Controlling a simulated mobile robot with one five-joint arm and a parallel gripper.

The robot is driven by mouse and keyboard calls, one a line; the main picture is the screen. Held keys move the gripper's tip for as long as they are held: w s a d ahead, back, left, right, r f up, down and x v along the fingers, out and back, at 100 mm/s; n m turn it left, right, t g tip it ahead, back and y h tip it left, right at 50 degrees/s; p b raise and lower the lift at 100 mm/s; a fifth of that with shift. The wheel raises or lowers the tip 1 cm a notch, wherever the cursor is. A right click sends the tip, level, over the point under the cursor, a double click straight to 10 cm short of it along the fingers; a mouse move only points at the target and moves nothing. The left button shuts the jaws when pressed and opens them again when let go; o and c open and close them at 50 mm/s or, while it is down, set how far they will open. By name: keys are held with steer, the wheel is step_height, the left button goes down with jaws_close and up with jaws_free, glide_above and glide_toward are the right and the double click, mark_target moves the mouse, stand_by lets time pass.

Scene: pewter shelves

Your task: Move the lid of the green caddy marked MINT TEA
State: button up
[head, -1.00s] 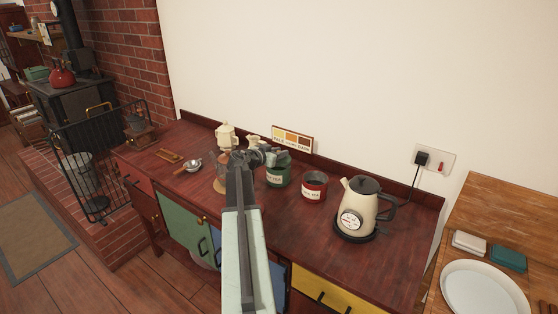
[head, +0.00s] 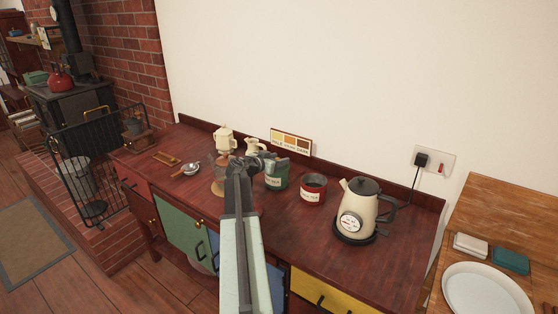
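The green caddy (head: 277,181) with a pale label stands on the dark red wooden counter, left of the red caddy. Its label is too small to read surely. My gripper (head: 268,161) is at the upper left of the green caddy and overlaps its top edge. Whether it touches the caddy or its lid, I cannot tell. My arm comes up from the bottom middle. The fingers are small and dark, and their opening does not show clearly. The lid cannot be told apart from the caddy's top and the gripper.
The red caddy (head: 313,189) looks open-topped. A cream kettle (head: 357,212) stands further right on the counter (head: 300,230). A cream pot (head: 224,137), a cream jug (head: 254,145) and a colour-chart sign (head: 291,142) stand behind. A glass vessel (head: 219,175) is close left of my arm.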

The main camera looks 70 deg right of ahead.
steer(key=shift+a+r+p, duration=0.25)
steer(key=shift+r+p, duration=0.75)
steer(key=p+v, duration=0.2)
steer(key=v, duration=0.9)
steer(key=shift+w+a+f+p, duration=0.15)
steer(key=shift+a+f+p, duration=0.05)
steer(key=shift+f+p, duration=0.15)
